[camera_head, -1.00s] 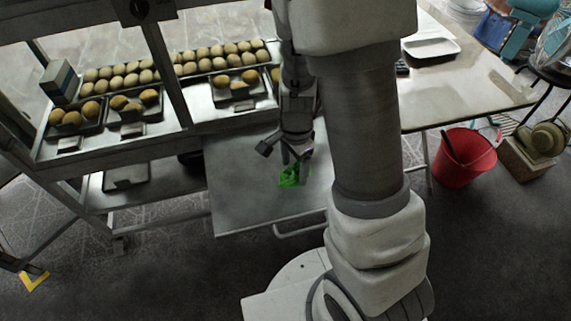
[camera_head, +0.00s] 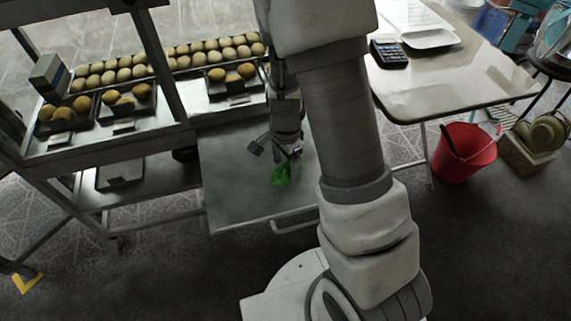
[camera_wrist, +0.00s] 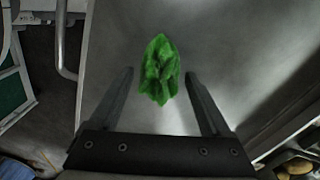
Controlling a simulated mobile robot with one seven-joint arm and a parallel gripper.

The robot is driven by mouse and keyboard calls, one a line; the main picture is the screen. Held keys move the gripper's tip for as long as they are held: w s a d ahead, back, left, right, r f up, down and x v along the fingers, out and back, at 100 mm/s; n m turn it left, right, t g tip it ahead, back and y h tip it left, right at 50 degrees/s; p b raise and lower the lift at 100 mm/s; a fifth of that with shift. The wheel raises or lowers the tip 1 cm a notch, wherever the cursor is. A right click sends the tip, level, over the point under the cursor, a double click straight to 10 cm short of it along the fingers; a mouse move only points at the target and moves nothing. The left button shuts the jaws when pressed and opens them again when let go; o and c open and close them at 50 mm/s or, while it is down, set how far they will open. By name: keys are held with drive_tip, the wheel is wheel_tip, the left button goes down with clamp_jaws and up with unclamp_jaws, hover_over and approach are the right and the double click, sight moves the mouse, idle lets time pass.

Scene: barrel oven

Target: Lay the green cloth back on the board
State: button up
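The green cloth (camera_head: 281,175) is a small crumpled bunch over the grey board (camera_head: 232,185). In the wrist view the cloth (camera_wrist: 158,72) lies between and beyond my fingertips, with a gap on either side. The board (camera_wrist: 215,45) fills most of the background there. My gripper (camera_head: 290,152) points down just above the cloth; in the wrist view its two fingers (camera_wrist: 159,74) are spread wide and hold nothing. Whether the cloth's underside rests fully on the board is hard to tell.
A rack with trays of round buns (camera_head: 120,68) stands behind and left of the board. A light table (camera_head: 440,85) with a calculator (camera_head: 389,54) and a white tray (camera_head: 428,38) is at right. A red bucket (camera_head: 464,153) stands on the floor beside it.

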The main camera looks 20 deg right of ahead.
drive_tip(key=shift+o, duration=1)
drive_tip(key=shift+r, duration=0.1)
wheel_tip(320, 180, up, 12)
drive_tip(key=r+p, duration=0.1)
drive_tip(key=p, duration=0.4)
wheel_tip(320, 180, up, 12)
drive_tip(key=n+t+y, duration=0.1)
drive_tip(key=n+t, duration=0.2)
drive_tip(key=n, duration=0.4)
hover_over(285, 165)
drive_tip(key=s+a, duration=0.1)
drive_tip(key=s, duration=0.3)
drive_tip(key=s+d+r+n+t+h, duration=0.1)
drive_tip(key=s+r+n+t, duration=0.1)
drive_tip(key=s+r+n, duration=0.5)
wheel_tip(285, 165, up, 2)
drive_tip(key=s, duration=0.2)
drive_tip(key=shift+s+r+t, duration=0.2)
drive_tip(key=shift+s+t, duration=0.1)
drive_tip(key=shift+s, duration=0.1)
drive_tip(key=shift+d, duration=0.1)
